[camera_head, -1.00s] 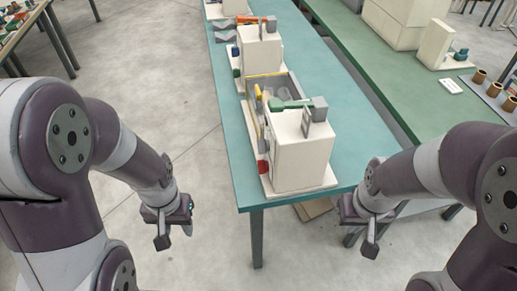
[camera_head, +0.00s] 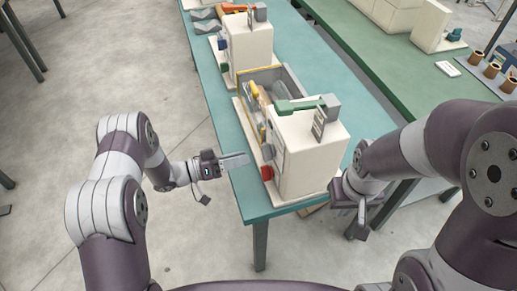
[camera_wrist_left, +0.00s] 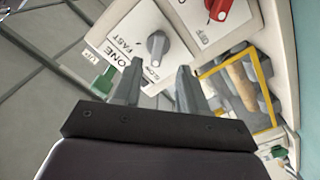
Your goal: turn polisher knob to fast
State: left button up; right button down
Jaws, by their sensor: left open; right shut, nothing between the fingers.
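The grey polisher knob (camera_wrist_left: 157,44) sits on a white panel with FAST and SLOW labels in the left wrist view. The lower end of its ridge points towards SLOW. My left gripper (camera_wrist_left: 159,67) is open, its two fingers pointing at the panel, with the knob ahead between their tips and apparently not gripped. In the head view my left gripper (camera_head: 240,160) is beside the left face of the nearest white machine (camera_head: 315,158); the knob cannot be made out there. My right gripper (camera_head: 360,222) is shut and empty by the table's front right corner.
A red switch (camera_wrist_left: 220,8) marked OFF is beside the knob. A green part (camera_wrist_left: 103,80) shows at the panel's edge.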

aim_at(263, 154)
pick_arm(q)
jog(key=x, duration=0.3)
jog(key=p+x, duration=0.1)
jog(key=x, duration=0.1)
jog(key=shift+s+d+r, duration=0.15)
jog(key=shift+d+r, duration=0.1)
jog(key=shift+d, duration=0.15)
jog(key=shift+w+d+f, duration=0.2)
jog(key=shift+w+d, duration=0.1)
grip_shut()
